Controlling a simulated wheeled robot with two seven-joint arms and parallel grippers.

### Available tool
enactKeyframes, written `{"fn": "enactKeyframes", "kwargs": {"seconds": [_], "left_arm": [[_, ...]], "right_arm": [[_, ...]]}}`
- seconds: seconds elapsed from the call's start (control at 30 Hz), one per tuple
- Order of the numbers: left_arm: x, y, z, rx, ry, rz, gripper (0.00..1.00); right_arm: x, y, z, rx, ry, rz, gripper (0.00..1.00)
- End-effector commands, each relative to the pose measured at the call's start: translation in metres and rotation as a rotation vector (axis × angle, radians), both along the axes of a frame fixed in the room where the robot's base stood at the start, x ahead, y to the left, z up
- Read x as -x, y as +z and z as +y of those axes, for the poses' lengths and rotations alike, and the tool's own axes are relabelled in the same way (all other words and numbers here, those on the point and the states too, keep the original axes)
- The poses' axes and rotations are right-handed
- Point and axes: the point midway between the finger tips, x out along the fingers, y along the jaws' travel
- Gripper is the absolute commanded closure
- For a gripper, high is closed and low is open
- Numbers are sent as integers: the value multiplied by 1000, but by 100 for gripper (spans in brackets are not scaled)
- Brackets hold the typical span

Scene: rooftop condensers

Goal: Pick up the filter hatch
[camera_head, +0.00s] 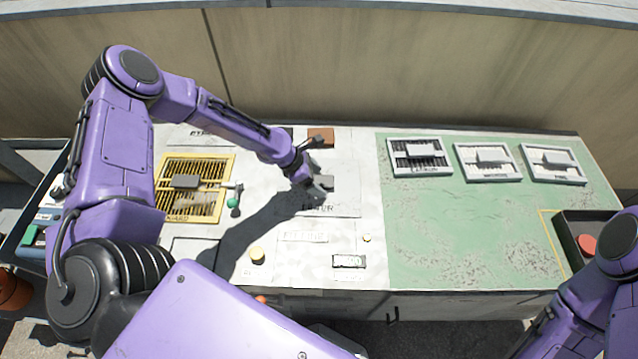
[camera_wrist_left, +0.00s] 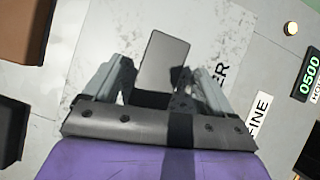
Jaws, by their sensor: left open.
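The filter hatch (camera_head: 345,205) is a pale flat plate with dark lettering, partly covered by my left gripper and its shadow. A grey block handle (camera_head: 326,181) stands up from it. The hatch also shows in the left wrist view (camera_wrist_left: 215,45), with the handle (camera_wrist_left: 165,60) in front of the jaws. My left gripper (camera_head: 318,184) is open over the hatch, with one finger on each side of the handle in the wrist view (camera_wrist_left: 160,82). I cannot tell whether the fingers touch the handle. My right gripper is out of view; only part of that arm shows.
A yellow guard grille (camera_head: 195,188) with a green-knobbed lever (camera_head: 233,202) lies left of the hatch. A brown block (camera_head: 321,136) is behind it. Several white-framed louvres, including one (camera_head: 420,157), sit on the green right half.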

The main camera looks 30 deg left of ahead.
Motion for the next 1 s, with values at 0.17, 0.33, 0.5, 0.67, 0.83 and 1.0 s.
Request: {"fn": "enactKeyframes", "kwargs": {"seconds": [0.17, 0.33, 0.5, 0.67, 0.83, 1.0], "left_arm": [[-1, -2, -1, -1, 1, -1, 15], [-1, -2, -1, -1, 1, -1, 47], [-1, -2, -1, 0, 1, 0, 96], [-2, -2, -1, 0, 2, -2, 97], [-1, -2, -1, 0, 1, -2, 97], [-2, 7, -1, 0, -1, -3, 97]], "right_arm": [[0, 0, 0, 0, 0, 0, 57], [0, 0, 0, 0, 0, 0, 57], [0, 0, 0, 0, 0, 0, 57], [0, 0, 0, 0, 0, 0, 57], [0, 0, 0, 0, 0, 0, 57], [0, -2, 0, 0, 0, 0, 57]]}}
